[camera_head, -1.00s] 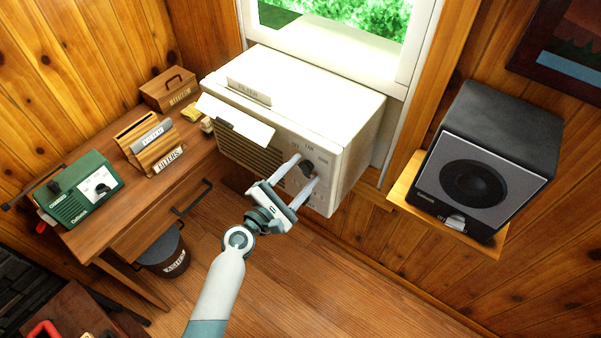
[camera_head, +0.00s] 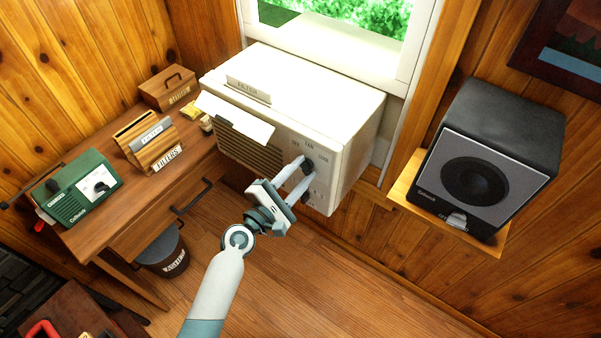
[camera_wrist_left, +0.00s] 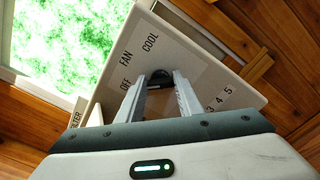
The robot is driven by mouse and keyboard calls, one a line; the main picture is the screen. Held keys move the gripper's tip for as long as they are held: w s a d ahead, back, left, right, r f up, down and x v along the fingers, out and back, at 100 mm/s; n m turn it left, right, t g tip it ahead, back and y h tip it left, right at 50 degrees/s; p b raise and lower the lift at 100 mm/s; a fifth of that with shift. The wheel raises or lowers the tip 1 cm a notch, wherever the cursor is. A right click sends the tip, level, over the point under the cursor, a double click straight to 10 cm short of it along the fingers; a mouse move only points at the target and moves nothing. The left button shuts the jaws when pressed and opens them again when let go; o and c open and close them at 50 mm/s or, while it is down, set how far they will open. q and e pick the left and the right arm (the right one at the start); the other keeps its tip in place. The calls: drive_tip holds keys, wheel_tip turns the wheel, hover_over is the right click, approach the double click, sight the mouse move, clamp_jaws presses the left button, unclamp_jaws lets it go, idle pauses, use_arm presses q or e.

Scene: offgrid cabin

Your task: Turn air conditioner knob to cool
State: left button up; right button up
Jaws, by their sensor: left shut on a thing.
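The air conditioner (camera_head: 345,110) is a white box set in the window, with a control panel on its front right. A dark upper knob (camera_head: 309,168) sits among the OFF, FAN and COOL labels. My left gripper (camera_head: 302,169) is shut on this knob from the front. In the left wrist view the dark knob (camera_wrist_left: 160,74) shows between the two fingertips (camera_wrist_left: 160,80), with FAN and COOL printed above it and OFF to its left. The fingers hide part of the knob, and I cannot read where it points. My right gripper is not in view.
A filter flap (camera_head: 236,118) sticks out from the unit's front left. A speaker (camera_head: 490,155) stands on a wall shelf at the right. A wooden desk (camera_head: 150,205) at the left holds a green radio (camera_head: 78,190) and wooden boxes.

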use_arm(q)
drive_tip(key=m+b, duration=0.1)
drive_tip(key=m, duration=0.3)
drive_tip(key=shift+f, duration=0.2)
drive_tip(key=m, duration=0.4)
drive_tip(key=shift+m+b, duration=0.4)
drive_tip(key=m, duration=0.4)
drive_tip(key=shift+f+m, duration=0.15)
drive_tip(key=shift+m, duration=0.15)
drive_tip(key=m, duration=0.4)
drive_tip(key=shift+f+m, duration=0.1)
drive_tip(key=shift+m, duration=0.3)
drive_tip(key=o, duration=1.1)
